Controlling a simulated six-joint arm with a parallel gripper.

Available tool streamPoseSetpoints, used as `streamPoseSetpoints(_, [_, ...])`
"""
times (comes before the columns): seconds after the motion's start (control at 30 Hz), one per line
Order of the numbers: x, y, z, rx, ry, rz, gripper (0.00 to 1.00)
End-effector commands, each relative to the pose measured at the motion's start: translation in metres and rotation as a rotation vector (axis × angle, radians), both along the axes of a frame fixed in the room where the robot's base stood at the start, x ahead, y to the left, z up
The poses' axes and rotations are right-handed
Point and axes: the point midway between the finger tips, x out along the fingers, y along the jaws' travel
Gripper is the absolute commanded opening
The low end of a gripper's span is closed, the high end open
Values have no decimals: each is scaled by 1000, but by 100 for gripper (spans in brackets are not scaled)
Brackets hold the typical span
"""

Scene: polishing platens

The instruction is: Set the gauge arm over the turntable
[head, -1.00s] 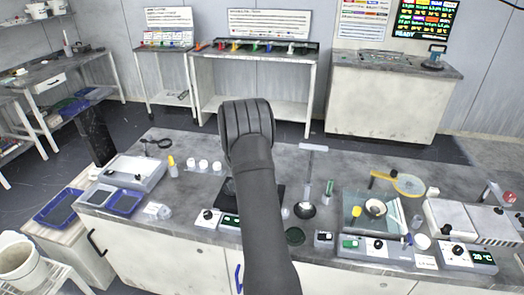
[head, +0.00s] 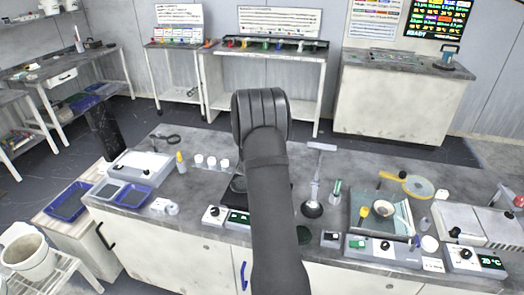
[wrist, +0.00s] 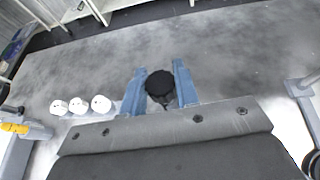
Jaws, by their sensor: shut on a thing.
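In the wrist view my gripper (wrist: 159,90) has its two blue-grey fingers closed around a round black knob (wrist: 160,84). What is below the knob is hidden, and I cannot tell whether it belongs to the gauge arm. In the head view my own arm hides the fingers and knob. A grey T-shaped piece (head: 316,172), possibly the gauge arm, is right of my arm, with a black dish (head: 313,209) at its near end. The T-shaped piece also shows at the right of the wrist view (wrist: 303,88). I cannot tell for sure which piece is the turntable.
Three white cups (head: 212,162) stand left of my arm, also in the wrist view (wrist: 78,105). A control box with a display (head: 225,216) sits in front. The bench behind the knob is bare.

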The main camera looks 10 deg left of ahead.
Motion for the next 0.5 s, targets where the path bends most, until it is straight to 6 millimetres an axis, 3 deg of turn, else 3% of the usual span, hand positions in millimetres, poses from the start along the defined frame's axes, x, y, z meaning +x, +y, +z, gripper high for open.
streamPoseSetpoints(0.47, [-3,4,1,1,-1,32,0])
streamPoseSetpoints(0.5, [-3,4,1,1,0,32,32])
